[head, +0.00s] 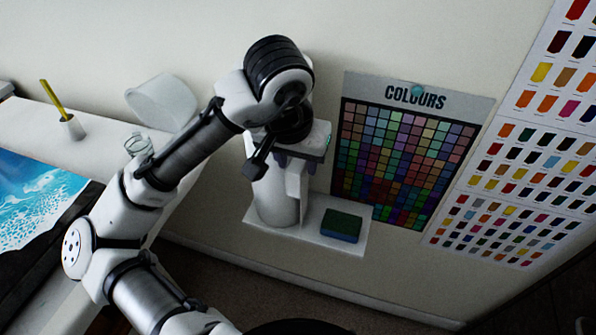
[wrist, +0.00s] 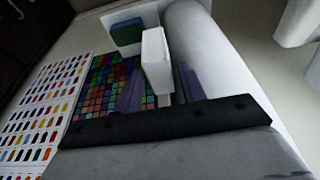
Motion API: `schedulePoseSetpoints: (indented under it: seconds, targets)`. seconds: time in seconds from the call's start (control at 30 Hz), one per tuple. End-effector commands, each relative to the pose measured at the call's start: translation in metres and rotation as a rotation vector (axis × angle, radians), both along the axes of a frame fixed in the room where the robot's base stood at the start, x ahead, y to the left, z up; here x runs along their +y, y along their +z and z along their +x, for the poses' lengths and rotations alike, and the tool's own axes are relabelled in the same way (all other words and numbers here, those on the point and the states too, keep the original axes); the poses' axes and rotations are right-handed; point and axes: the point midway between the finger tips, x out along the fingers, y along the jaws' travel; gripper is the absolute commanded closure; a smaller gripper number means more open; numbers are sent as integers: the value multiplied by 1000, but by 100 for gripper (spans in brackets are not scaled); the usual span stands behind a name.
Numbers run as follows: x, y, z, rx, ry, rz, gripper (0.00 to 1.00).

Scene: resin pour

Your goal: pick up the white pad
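The white pad (head: 294,182) looks like a pale upright block beside the white cylinder on a small white wall shelf. It also shows in the wrist view (wrist: 156,62), between the two purple fingers of my gripper (wrist: 161,92). In the head view my gripper (head: 298,162) points down over the shelf at the pad's upper part. The fingers look spread, one on each side of the pad, and I cannot tell whether either touches it. The pad's lower part is partly hidden in the head view.
The white cylinder (head: 273,200) stands close beside the pad. A green and blue sponge (head: 342,225) lies on the shelf (head: 310,238) to the right. A colour chart (head: 408,145) hangs on the wall behind. A table with a cup (head: 71,127) is at the left.

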Motion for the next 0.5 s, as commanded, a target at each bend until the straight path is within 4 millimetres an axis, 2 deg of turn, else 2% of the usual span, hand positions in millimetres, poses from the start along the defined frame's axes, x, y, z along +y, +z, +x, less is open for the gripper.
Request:
schedulePoseSetpoints:
  seconds: [0.2,0.5]
  targets:
    - [-4,-29,10,3,-1,-3,60]
    - [-5,-36,12,0,-2,0,60]
